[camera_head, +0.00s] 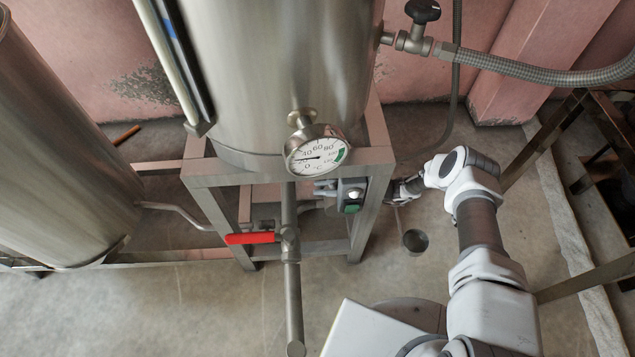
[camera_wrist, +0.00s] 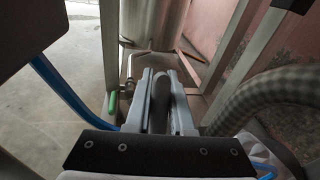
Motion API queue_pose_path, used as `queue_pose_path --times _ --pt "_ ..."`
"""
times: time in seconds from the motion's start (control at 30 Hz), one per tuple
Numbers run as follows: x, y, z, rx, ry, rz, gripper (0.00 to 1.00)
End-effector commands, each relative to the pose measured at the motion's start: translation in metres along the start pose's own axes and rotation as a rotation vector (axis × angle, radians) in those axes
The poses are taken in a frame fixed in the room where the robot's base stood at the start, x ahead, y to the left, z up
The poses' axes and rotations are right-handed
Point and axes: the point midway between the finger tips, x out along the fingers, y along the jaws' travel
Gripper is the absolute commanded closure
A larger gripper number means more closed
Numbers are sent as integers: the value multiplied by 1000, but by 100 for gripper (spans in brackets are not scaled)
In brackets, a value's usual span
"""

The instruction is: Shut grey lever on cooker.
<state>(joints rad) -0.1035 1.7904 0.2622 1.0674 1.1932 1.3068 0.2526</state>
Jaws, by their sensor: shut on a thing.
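The cooker (camera_head: 275,70) is a steel cylinder on a steel frame, at upper middle in the head view. My gripper (camera_head: 393,199) is low beside the right leg of this frame, partly hidden by it. In the wrist view my gripper (camera_wrist: 160,80) has its two fingers close around a dark grey, rounded bar, which looks like the grey lever (camera_wrist: 160,98). The fingers hide its sides, and its pivot cannot be made out. In the head view I cannot make out the grey lever.
A red-handled valve (camera_head: 252,238) is on the pipe below a dial gauge (camera_head: 316,151). A small box with a green button (camera_head: 351,208) hangs inside the frame. A ribbed hose (camera_head: 545,77) runs at upper right. Another tank (camera_head: 50,150) stands left. The front floor is mostly clear.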

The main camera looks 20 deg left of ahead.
Motion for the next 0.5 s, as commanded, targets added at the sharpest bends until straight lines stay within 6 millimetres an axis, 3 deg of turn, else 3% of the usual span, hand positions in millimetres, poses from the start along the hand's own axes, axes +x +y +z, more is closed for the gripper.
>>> queue_pose_path --times 0.47,0.5 --pt "-8 2 -2 -6 23 -1 100" --pt "-8 2 -2 -6 23 -1 72"
